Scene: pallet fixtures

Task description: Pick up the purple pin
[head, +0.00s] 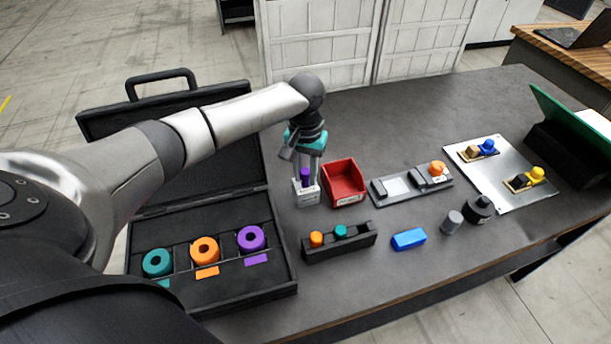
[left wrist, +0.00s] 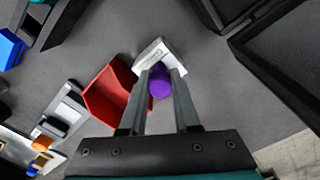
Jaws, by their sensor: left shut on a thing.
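The purple pin (head: 305,177) is upright at a small white labelled holder (head: 306,194) on the dark table. My left gripper (head: 305,163) reaches down from above and is shut on the pin. In the left wrist view the purple pin (left wrist: 160,88) lies between the two fingers, with the white holder (left wrist: 152,54) just past the fingertips. I cannot tell whether the pin's lower end is still inside the holder. My right gripper is in neither view.
A red bin (head: 344,181) stands close beside the holder. An open black case (head: 205,283) with teal, orange and purple rings lies to the left. A black rack (head: 340,246) with orange and teal pins and a blue block (head: 408,239) are in front.

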